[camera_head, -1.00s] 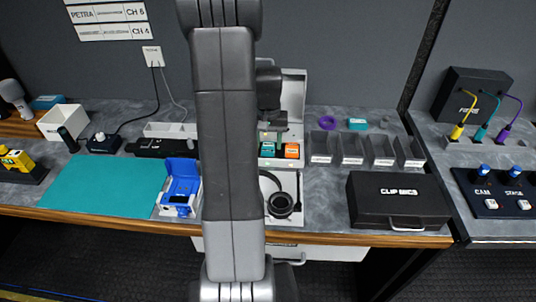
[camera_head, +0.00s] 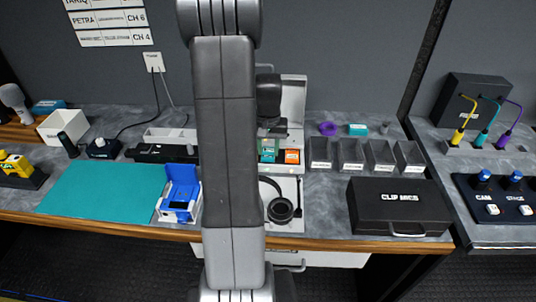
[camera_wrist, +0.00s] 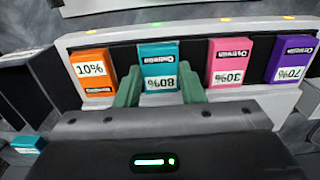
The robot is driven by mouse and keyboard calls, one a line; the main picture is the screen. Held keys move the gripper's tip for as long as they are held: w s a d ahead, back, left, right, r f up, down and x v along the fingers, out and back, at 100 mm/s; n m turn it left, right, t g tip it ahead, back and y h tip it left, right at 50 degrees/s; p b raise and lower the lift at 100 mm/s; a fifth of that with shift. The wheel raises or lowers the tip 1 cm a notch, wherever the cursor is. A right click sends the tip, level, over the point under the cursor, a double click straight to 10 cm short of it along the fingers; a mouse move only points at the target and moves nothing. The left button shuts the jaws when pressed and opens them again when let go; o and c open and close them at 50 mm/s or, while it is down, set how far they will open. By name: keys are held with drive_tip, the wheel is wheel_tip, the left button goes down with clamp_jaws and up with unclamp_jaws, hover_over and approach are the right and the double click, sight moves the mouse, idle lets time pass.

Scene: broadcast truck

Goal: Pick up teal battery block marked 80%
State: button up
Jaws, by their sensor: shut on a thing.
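The teal battery block (camera_wrist: 159,66) marked 80% stands in a row of batteries in the wrist view, where its label reads upside down. My gripper (camera_wrist: 160,92) has its two green fingers on either side of this block, shut on it. In the head view the teal block (camera_head: 268,146) shows just right of my arm, beside an orange block (camera_head: 292,156). My gripper is above the teal block there, partly hidden behind my arm. I cannot tell whether the block is clear of its slot.
In the wrist view an orange block (camera_wrist: 93,75) marked 10% is on one side; a pink block (camera_wrist: 230,62) marked 30% and a purple block (camera_wrist: 290,60) marked 70% are on the other. Headphones (camera_head: 280,205), a blue-white device (camera_head: 180,195) and a black case (camera_head: 400,205) lie nearby.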

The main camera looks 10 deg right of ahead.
sight(268, 152)
drive_tip(key=shift+r+p, duration=2.5)
drive_tip(key=shift+r, duration=1.05)
